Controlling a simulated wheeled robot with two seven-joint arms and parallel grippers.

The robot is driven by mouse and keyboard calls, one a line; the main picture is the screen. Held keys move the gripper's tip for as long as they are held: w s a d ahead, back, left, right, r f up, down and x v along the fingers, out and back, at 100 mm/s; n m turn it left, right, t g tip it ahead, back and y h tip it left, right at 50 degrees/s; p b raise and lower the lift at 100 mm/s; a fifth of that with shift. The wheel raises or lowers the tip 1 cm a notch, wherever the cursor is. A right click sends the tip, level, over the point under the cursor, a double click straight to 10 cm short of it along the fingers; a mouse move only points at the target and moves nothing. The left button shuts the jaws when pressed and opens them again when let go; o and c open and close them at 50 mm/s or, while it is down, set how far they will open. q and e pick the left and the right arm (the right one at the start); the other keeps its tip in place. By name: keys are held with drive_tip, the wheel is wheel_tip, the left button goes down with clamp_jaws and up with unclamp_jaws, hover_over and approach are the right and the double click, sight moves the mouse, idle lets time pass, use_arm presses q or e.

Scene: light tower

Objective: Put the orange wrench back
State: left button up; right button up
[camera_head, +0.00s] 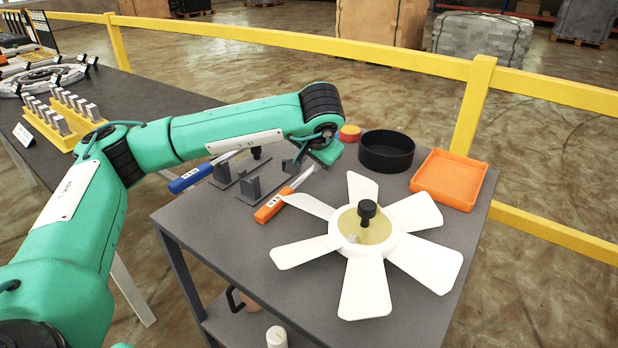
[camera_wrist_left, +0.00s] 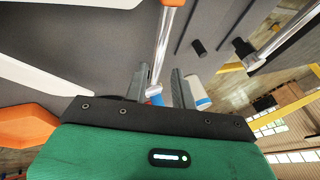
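The orange wrench lies at the middle of the grey table in the head view, its orange handle (camera_head: 272,206) toward the front and its silver shaft toward my left gripper (camera_head: 316,158). In the left wrist view the silver shaft (camera_wrist_left: 165,42) runs down toward the gap between the two fingers (camera_wrist_left: 159,76). The fingers stand apart, and I see no firm contact with the shaft. A dark grey rack (camera_head: 251,187) with notched posts stands beside the wrench; whether the wrench touches it I cannot tell. My right gripper is not in view.
A blue-handled tool (camera_head: 190,178) lies left of the rack. A white fan (camera_head: 365,235) fills the table's front right. A black round tray (camera_head: 386,152), an orange tray (camera_head: 449,178) and a small orange-yellow round piece (camera_head: 349,133) are at the back. A yellow railing (camera_head: 400,58) runs behind.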

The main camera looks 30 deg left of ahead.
sight(310, 170)
use_arm(q)
drive_tip(key=x, duration=0.5)
drive_tip(key=shift+d+f+b, duration=0.1)
drive_tip(key=shift+d+b, duration=0.05)
drive_tip(key=shift+b, duration=0.25)
drive_tip(key=shift+s, duration=0.1)
clamp_jaws()
